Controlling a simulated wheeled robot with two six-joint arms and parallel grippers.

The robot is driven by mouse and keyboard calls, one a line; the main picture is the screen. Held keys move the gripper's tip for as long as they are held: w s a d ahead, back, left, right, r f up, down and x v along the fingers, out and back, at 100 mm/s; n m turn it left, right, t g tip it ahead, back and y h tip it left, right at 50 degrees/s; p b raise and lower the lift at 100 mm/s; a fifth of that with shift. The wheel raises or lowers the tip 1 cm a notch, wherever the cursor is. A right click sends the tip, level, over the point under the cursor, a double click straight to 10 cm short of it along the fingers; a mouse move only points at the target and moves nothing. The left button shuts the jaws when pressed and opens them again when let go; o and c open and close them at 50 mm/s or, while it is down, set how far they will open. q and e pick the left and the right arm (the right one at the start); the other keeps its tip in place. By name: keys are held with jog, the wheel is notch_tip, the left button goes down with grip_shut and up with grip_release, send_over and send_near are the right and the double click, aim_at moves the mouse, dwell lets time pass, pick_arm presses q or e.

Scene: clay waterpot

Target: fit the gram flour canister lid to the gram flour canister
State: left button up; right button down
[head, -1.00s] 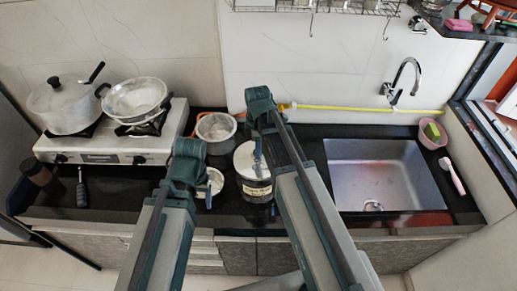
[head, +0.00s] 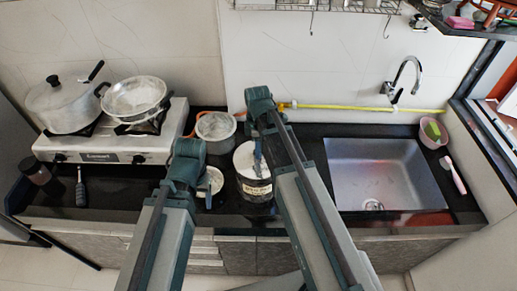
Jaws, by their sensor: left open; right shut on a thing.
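The gram flour canister (head: 257,190) stands on the dark counter in the middle of the head view, upright, dark-sided with a pale label. A pale round surface, which looks like the gram flour canister lid (head: 244,157), shows at its top. My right gripper (head: 258,168) points down there and is shut, apparently on the lid; my arm partly hides the contact. I cannot tell whether the lid is seated or just above the rim. My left gripper (head: 204,188) is open, left of the canister, beside a small pale round container (head: 215,178). Its fingertips are hard to make out.
The stove (head: 110,150) with two pans is at left. A dark jar (head: 36,172) stands at far left. The sink (head: 385,175) is at right. A yellow strip (head: 350,108) lies along the wall.

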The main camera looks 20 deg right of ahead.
jog(key=shift+f, duration=0.15)
dwell(0.5)
jog(key=shift+c, duration=2.2)
grip_release()
notch_tip(320, 180, up, 14)
jog(key=p, duration=1.4)
jog(key=shift+r, duration=0.25)
jog(key=shift+s+f, duration=0.1)
